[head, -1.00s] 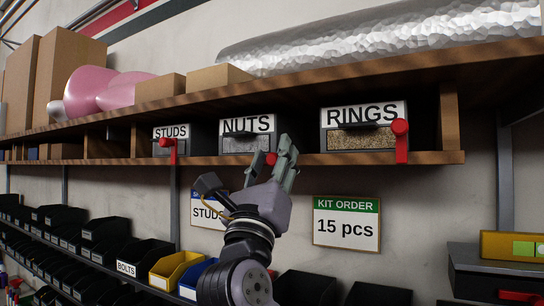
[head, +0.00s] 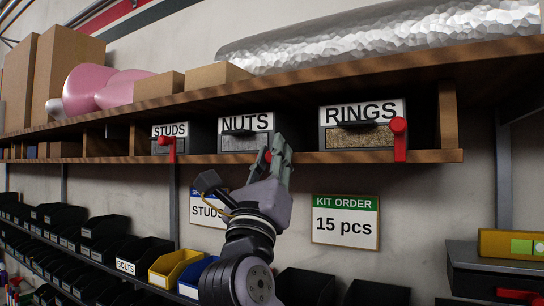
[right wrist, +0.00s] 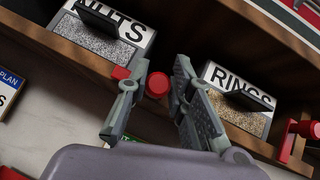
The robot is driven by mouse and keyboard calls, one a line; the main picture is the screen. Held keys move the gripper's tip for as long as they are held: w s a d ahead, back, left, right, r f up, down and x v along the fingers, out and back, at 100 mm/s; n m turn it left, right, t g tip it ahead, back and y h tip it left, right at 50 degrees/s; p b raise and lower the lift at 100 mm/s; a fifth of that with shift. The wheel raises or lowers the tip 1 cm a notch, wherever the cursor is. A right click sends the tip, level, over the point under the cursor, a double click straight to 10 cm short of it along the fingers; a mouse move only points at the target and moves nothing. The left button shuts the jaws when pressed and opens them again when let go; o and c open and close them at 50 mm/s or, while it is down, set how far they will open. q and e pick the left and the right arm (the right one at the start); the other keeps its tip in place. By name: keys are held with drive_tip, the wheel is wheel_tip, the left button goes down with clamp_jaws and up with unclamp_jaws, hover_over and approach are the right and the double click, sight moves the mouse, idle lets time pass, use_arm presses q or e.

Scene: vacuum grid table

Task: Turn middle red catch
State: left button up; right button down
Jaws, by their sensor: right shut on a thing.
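The middle red catch (head: 267,156) is at the lower right of the NUTS bin (head: 238,143), mostly hidden by my right gripper (head: 273,152) in the head view. In the right wrist view its round red knob (right wrist: 157,85) sits between the two grey fingers of my right gripper (right wrist: 161,72), and a red part shows left of the left finger. The right gripper is shut on the catch. How far the catch is turned cannot be made out. My left gripper is not in view.
The STUDS bin (head: 170,130) and RINGS bin (head: 345,138) flank the NUTS bin, each with a red catch (head: 399,138) hanging down. The wooden shelf (head: 330,158) runs below them. A KIT ORDER sign (head: 345,222) reads 15 pcs. Open bins (head: 170,268) stand lower left.

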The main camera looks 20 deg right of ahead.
drive_tip(key=n+y, duration=0.1)
drive_tip(key=n+t+y+p, duration=0.1)
drive_tip(key=n+y, duration=0.1)
drive_tip(key=shift+r+n, duration=0.3)
drive_tip(key=shift+r, duration=0.05)
drive_tip(key=n+y, duration=0.2)
drive_tip(key=shift+a+r+n, duration=0.1)
drive_tip(key=shift+r+n, duration=0.2)
drive_tip(key=shift+n, duration=0.1)
drive_tip(key=w+a+n+g+y, duration=0.1)
drive_tip(key=n+g+y, duration=0.1)
drive_tip(key=n, duration=0.3)
drive_tip(key=w+a+r+n+g+y, duration=0.1)
drive_tip(key=n+g+y, duration=0.2)
drive_tip(key=n, duration=0.2)
drive_tip(key=w+a+r+n+g+y, duration=0.1)
drive_tip(key=n+g+y, duration=0.1)
drive_tip(key=n, duration=0.3)
drive_tip(key=shift+w+r+g+y, duration=0.1)
drive_tip(key=shift+g+y, duration=0.2)
drive_tip(key=shift+g, duration=0.4)
drive_tip(key=c, duration=1.7)
unclamp_jaws()
drive_tip(key=shift+o, duration=1.2)
drive_tip(key=shift+w+r, duration=0.1)
